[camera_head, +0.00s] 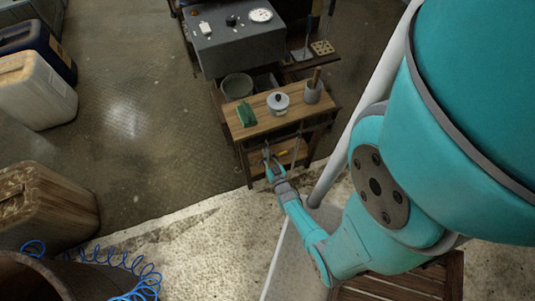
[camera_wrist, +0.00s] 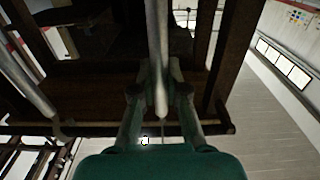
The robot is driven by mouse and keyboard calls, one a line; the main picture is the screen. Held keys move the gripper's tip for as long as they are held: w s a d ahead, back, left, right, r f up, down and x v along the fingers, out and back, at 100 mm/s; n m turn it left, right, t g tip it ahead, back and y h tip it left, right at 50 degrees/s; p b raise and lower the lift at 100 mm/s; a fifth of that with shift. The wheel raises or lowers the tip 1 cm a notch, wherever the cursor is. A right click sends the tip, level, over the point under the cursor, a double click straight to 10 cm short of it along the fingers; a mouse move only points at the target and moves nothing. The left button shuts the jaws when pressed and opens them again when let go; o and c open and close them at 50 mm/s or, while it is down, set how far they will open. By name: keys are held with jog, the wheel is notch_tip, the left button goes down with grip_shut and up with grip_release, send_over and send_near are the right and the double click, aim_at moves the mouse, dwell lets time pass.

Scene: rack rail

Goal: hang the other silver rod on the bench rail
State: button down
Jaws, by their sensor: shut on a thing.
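A silver rod (camera_wrist: 157,50) runs up the middle of the wrist view, with its rounded lower end between my fingers. My gripper (camera_wrist: 160,90) is shut on it. In the head view my gripper (camera_head: 267,160) is small, just in front of the wooden bench (camera_head: 262,127), below its top. In the wrist view the bench rail (camera_wrist: 90,129) crosses behind my fingers. A second pale rod (camera_wrist: 27,85) slants at the left and ends near the rail. The held rod's upper end is out of the wrist view, so I cannot tell whether it touches the rail.
On the bench stand a green object (camera_head: 246,114), a white lidded pot (camera_head: 278,102) and a grey holder (camera_head: 313,91). A yellow item (camera_head: 282,153) lies below the top. Jerrycans (camera_head: 36,92) stand left; the middle floor is clear.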

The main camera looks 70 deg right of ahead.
jog(key=shift+f, duration=0.15)
jog(key=c, duration=1.1)
grip_release()
